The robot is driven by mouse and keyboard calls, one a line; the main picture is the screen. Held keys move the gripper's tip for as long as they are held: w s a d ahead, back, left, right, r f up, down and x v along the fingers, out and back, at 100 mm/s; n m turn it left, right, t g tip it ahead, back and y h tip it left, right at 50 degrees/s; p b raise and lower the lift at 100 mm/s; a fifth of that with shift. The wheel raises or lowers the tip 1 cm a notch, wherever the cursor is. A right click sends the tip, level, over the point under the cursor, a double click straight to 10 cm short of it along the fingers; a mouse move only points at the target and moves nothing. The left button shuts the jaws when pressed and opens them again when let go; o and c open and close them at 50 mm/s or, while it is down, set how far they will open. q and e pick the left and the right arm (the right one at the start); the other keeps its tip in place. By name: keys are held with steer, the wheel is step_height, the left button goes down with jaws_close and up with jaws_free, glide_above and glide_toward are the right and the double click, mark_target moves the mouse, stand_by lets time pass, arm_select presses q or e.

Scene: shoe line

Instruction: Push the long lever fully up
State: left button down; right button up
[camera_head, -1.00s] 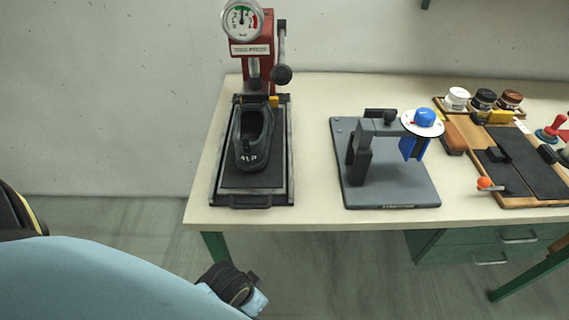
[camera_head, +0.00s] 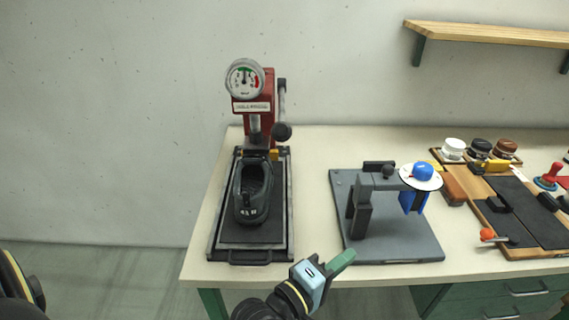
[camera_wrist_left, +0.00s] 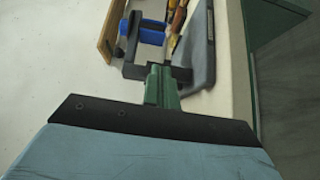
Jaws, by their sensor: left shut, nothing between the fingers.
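The red press (camera_head: 259,112) stands at the back left of the table, with a round gauge on top. Its long lever (camera_head: 282,104) is on the press's right side and hangs down, ending in a black ball knob (camera_head: 282,131). A black shoe (camera_head: 253,192) sits on the press's tray below. My left gripper (camera_head: 341,263) is at the table's front edge, low and to the right of the press, well apart from the lever. Its green fingers are shut and empty, also in the left wrist view (camera_wrist_left: 162,87). My right gripper is not in view.
A grey stand (camera_head: 398,240) with a blue knob on a white disc is just beyond my left gripper. To its right are a wooden board (camera_head: 535,252) with an orange-knobbed lever and several jars. A shelf (camera_head: 490,34) is on the wall. The table (camera_head: 312,215) is bare between press and stand.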

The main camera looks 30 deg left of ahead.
arm_select(q)
steer(key=a+r+n+t+y, duration=0.1)
steer(key=a+n+y, duration=0.4)
steer(key=n+y, duration=0.5)
steer(key=a+r+n+t+y, duration=0.1)
steer(key=a+n+y, duration=0.5)
steer(key=n, duration=1.6)
steer(key=r+y, duration=0.1)
steer(key=y, duration=0.4)
steer(key=shift+r, duration=0.4)
steer(key=shift+w+r, duration=0.1)
steer(key=shift+w, duration=0.05)
steer(key=s+r+p+x, duration=0.1)
steer(key=p+x, duration=0.3)
steer(key=x, duration=0.8)
steer(key=shift+r+p, duration=0.4)
steer(key=shift+r, duration=0.5)
